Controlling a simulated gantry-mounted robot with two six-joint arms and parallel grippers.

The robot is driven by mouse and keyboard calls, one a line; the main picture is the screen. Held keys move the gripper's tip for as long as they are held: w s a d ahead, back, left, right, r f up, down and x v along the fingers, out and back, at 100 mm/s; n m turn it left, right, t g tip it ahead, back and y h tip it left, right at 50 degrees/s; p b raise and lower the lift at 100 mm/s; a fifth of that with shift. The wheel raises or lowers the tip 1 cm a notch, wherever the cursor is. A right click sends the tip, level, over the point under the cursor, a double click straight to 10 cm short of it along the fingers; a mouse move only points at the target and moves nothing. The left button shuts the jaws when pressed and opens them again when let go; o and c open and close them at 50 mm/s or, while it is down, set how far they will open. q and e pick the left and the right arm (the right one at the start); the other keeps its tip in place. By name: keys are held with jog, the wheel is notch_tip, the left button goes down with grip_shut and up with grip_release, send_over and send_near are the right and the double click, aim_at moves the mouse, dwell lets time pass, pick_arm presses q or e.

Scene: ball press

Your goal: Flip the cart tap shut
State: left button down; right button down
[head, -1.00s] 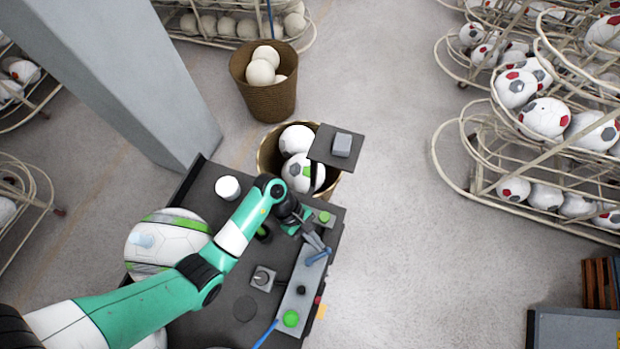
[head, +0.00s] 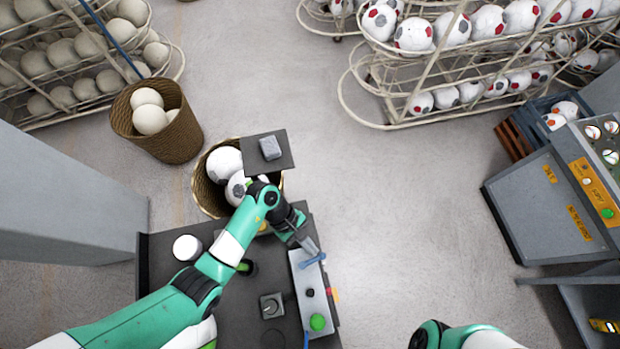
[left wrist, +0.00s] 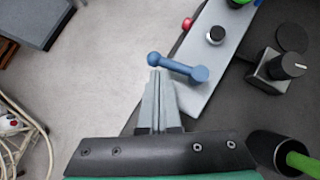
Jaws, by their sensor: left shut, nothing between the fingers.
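The cart tap is a blue lever handle (left wrist: 176,67) on a light grey panel (left wrist: 207,66) at the cart's edge. In the left wrist view it lies roughly crosswise, its ball end out past the panel's edge. In the head view the blue handle (head: 312,259) is small beside my gripper. My left gripper (left wrist: 157,76) is shut and empty, its fingertips right at the handle near its outer end; whether they touch I cannot tell. It also shows in the head view (head: 314,250). Of my right arm only a link shows at the bottom edge; its gripper is out of view.
The dark cart top (head: 238,300) carries a white cylinder (head: 187,248), a knob box (head: 271,305) and a green button (head: 318,322). A basket of balls (head: 207,190) stands behind the cart. Open floor (head: 410,210) lies right, towards a grey machine (head: 550,210).

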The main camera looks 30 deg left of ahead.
pick_arm(q)
jog(key=shift+s+a+r+p, duration=0.1)
jog(key=shift+s+p, duration=0.4)
jog(key=shift+s, duration=0.25)
jog(key=shift+w+a+r+p, duration=0.1)
jog(key=shift+a+r+p, duration=0.05)
jog(key=shift+r+p, duration=0.15)
jog(key=w+a+r+p, duration=0.4)
jog(key=r, duration=0.3)
jog(key=shift+w+a, duration=0.15)
jog(key=shift+w, duration=0.05)
